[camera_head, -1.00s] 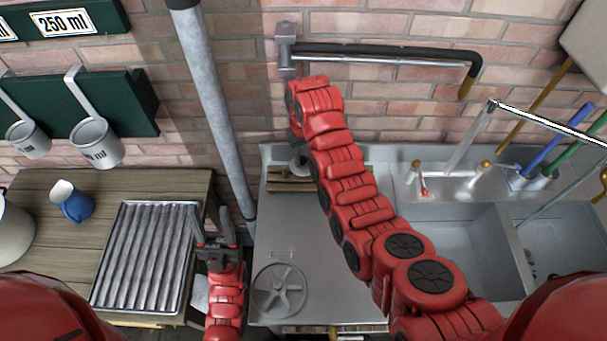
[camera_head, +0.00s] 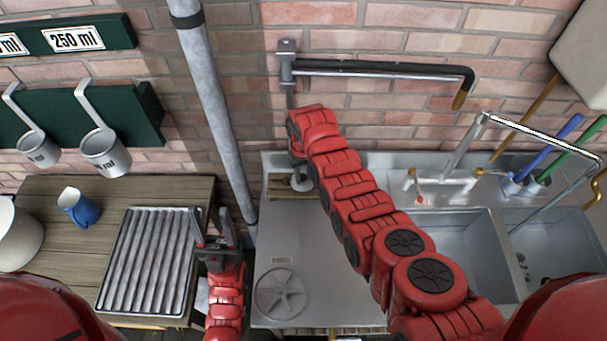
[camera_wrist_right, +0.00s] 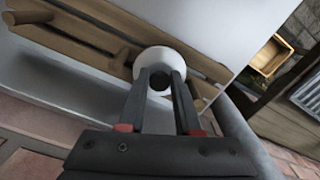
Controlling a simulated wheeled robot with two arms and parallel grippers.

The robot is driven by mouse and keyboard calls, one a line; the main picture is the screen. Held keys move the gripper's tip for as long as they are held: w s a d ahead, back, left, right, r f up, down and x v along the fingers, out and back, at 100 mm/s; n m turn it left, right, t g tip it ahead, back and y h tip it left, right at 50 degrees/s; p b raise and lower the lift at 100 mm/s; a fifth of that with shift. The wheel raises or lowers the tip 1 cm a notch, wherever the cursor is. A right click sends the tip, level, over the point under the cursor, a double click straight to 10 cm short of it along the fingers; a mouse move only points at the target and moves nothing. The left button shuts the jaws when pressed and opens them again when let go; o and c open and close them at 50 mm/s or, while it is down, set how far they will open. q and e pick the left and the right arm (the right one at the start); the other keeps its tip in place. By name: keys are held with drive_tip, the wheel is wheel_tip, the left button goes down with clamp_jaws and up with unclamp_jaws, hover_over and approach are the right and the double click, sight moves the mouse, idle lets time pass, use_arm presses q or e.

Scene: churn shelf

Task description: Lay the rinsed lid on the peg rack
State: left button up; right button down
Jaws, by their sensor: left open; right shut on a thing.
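A wooden peg rack (camera_head: 278,188) lies at the back left of the steel counter; its rail and pegs (camera_wrist_right: 80,38) fill the upper left of the right wrist view. My right gripper (camera_wrist_right: 160,82) is shut on a pale, round piece with a dark centre (camera_wrist_right: 165,60), likely the lid, close over the rack. I cannot tell whether it touches the rack. In the head view that piece (camera_head: 302,184) shows only partly beside my right arm. My left gripper (camera_head: 215,232) is open and empty, between the ribbed tray and the counter.
A spoked disc (camera_head: 281,294) is at the counter's front. A grey pipe (camera_head: 212,100) rises left of the counter; sink basins (camera_head: 470,245) are at right.

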drive_tip(key=c, duration=1.1)
unclamp_jaws()
drive_tip(key=shift+f, duration=0.15)
drive_tip(key=o, duration=0.5)
